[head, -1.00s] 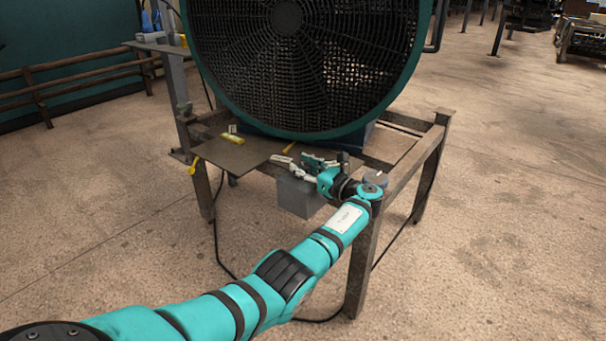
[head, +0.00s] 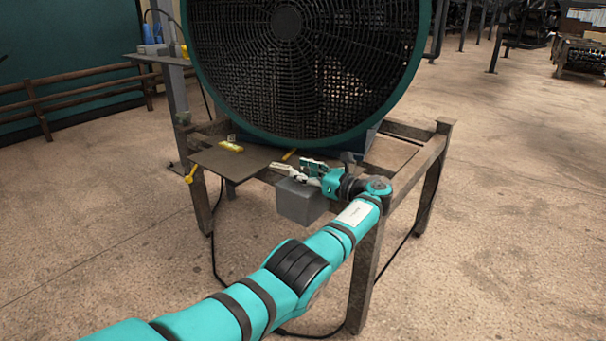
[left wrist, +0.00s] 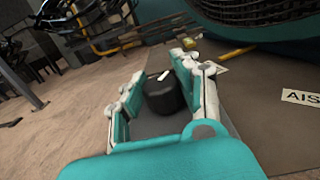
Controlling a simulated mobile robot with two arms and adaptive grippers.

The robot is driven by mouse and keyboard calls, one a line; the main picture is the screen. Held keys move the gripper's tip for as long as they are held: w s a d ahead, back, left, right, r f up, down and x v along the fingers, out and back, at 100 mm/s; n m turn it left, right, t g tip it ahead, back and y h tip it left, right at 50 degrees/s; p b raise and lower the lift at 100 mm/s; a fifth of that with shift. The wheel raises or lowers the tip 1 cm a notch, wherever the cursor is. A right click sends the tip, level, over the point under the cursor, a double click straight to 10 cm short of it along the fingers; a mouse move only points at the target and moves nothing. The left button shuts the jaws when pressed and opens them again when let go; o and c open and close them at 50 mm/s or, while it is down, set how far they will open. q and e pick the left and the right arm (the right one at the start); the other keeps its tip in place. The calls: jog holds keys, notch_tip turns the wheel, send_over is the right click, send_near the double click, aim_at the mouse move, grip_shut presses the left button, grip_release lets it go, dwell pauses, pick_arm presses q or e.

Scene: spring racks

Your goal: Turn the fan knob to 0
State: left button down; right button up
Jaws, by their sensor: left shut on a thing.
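The fan (head: 303,65) is a large round black grille in a teal ring, standing on a metal frame table. A grey box (head: 300,203) hangs at the table's front edge. The fan knob (left wrist: 163,98) is a black cylinder with a white mark on top that slants in the left wrist view. Numbers around it cannot be read. My left gripper (head: 288,174) is over the grey box, its fingers on both sides of the knob and shut on it. The left wrist view also shows the gripper (left wrist: 158,82). The knob is hidden in the head view. My right gripper is out of view.
A brown plate (head: 228,162) on the table carries a yellow item (head: 231,146). The left wrist view shows a label reading "AIS" (left wrist: 300,97). A metal table leg (head: 366,275) stands beside my arm. Open floor lies to the right.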

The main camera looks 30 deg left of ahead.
pick_arm(q)
jog(key=shift+d+f, duration=0.1)
jog(key=shift+f, duration=0.1)
jog(key=c, duration=1.3)
grip_release()
jog(key=o, duration=0.4)
jog(key=shift+r, duration=0.15)
jog(key=d, duration=1.2)
jog(key=shift+s, duration=0.4)
